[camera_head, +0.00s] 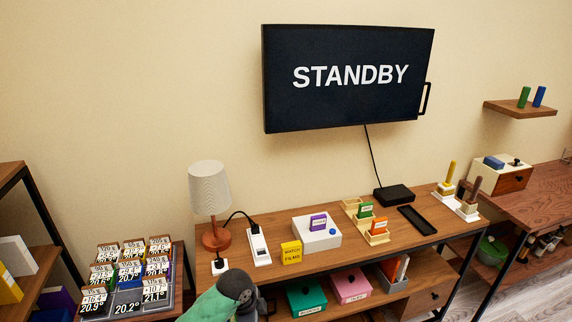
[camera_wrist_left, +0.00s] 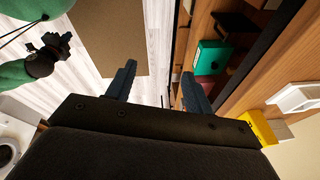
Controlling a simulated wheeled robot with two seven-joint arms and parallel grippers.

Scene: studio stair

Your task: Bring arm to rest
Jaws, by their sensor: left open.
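My left gripper (camera_wrist_left: 158,72) shows in the left wrist view with its two dark fingers apart and nothing between them. In the head view my green and dark grey arm reaches up from the bottom edge, in front of the wooden console table (camera_head: 325,262); its fingers cannot be made out there. In the left wrist view another green arm of mine, with a dark end piece, shows at the upper left over the pale floor. Whether that end is open or shut is too small to tell.
The table carries a lamp (camera_head: 209,190), a power strip (camera_head: 258,246), a yellow card block (camera_head: 291,252) and a white box (camera_head: 317,232). A teal box (camera_head: 306,297) and a pink box (camera_head: 350,285) sit on its lower shelf. A screen (camera_head: 348,78) reads STANDBY. A sectioned tray (camera_head: 130,301) of number cards stands left.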

